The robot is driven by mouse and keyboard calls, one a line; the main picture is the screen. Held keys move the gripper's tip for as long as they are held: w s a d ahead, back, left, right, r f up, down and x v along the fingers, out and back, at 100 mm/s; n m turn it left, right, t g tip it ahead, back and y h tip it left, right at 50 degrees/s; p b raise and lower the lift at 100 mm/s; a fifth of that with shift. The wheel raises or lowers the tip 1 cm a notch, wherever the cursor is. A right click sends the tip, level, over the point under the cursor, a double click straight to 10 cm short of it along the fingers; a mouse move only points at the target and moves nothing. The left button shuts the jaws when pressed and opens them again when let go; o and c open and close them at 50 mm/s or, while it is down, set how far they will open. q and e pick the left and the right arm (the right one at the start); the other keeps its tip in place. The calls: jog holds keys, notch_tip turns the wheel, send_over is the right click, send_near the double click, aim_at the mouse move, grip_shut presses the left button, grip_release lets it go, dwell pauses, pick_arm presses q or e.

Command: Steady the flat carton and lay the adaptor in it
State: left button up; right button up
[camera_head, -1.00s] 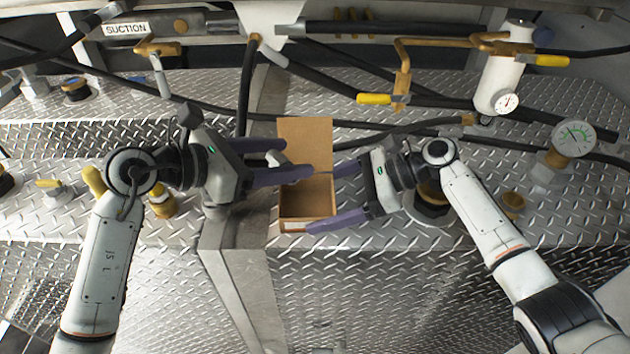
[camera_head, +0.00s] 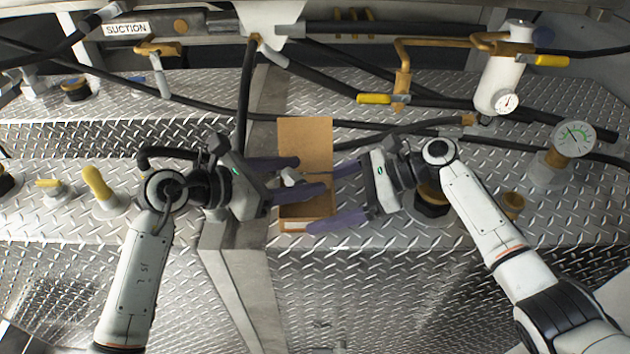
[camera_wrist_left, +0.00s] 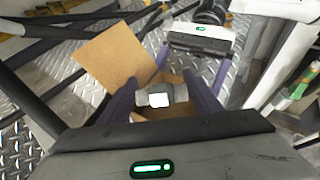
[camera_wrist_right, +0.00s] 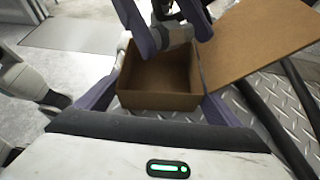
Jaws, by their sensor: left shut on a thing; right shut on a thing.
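The flat carton (camera_head: 310,211) is an open brown box on the tread-plate deck, its lid (camera_head: 305,142) standing open at the back. My right gripper (camera_head: 330,197) is shut on the carton, with its fingers along two opposite outer sides; the right wrist view shows the carton's wall (camera_wrist_right: 160,101) between them. My left gripper (camera_head: 308,176) is shut on the adaptor (camera_head: 289,178), a short grey-white cylinder. It holds the adaptor above the carton's opening; the adaptor also shows in the left wrist view (camera_wrist_left: 160,98) and the right wrist view (camera_wrist_right: 174,36). The carton's visible floor looks empty.
Black hoses (camera_head: 370,142) run behind the carton. A gauge (camera_head: 573,139) and brass fittings stand to the right. A yellow-handled valve (camera_head: 375,99) is at the back. Capped fittings stand on the left deck. The deck in front of the carton is clear.

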pick_arm(q)
jog(key=o, duration=1.2)
pick_arm(e)
jog(key=shift+c, duration=0.3)
pick_arm(q)
jog(key=shift+s+a, duration=0.1)
jog(key=shift+a, duration=0.05)
jog(key=v, duration=1.1)
jog(key=shift+s+a+r, duration=0.15)
jog(key=shift+s+a, duration=0.05)
jog(key=shift+a, duration=0.1)
pick_arm(e)
jog(key=o, duration=0.7)
